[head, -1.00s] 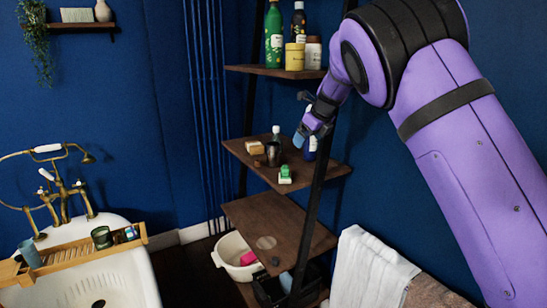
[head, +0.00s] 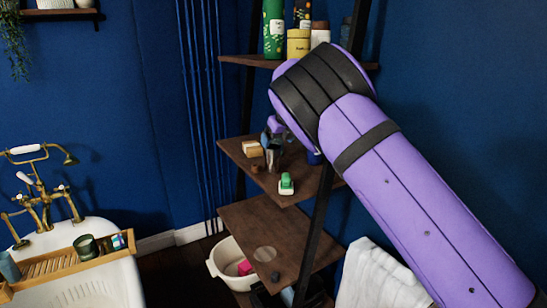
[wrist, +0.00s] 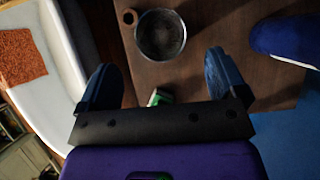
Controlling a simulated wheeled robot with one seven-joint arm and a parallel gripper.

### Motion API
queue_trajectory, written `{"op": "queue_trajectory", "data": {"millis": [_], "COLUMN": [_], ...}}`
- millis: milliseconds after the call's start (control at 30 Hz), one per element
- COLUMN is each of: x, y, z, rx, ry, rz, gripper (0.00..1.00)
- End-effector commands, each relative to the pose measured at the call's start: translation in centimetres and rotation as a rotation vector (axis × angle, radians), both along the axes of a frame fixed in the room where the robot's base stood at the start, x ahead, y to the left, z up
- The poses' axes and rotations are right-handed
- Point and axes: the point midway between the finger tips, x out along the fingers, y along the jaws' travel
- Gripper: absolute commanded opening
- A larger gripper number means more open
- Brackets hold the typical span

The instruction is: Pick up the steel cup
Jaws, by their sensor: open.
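The steel cup (head: 273,157) stands on the middle wooden shelf of the ladder rack in the head view. In the wrist view its round open mouth (wrist: 161,36) faces the camera, ahead of my fingertips and roughly centred between them. My gripper (wrist: 163,78) is open and empty, with one blue-tipped finger on each side. The cup is beyond the fingertips, not between them. In the head view my gripper (head: 274,131) is close to the cup, partly hidden behind my purple arm.
A small brown ring-like object (wrist: 129,17) sits beside the cup. A dark blue bottle (wrist: 285,38) stands to the right. A green and white item (head: 286,184) is at the shelf's front. A pale block (head: 252,149) lies left of the cup. Another shelf (head: 245,59) is above.

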Motion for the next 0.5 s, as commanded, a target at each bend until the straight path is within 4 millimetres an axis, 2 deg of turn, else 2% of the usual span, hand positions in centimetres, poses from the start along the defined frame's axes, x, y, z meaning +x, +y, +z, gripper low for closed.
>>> {"op": "queue_trajectory", "data": {"millis": [500], "x": [1.6], "y": [1.2], "z": [-3.2], "rx": [-0.003], "ry": [0.001], "rz": [-0.001], "gripper": [0.91]}}
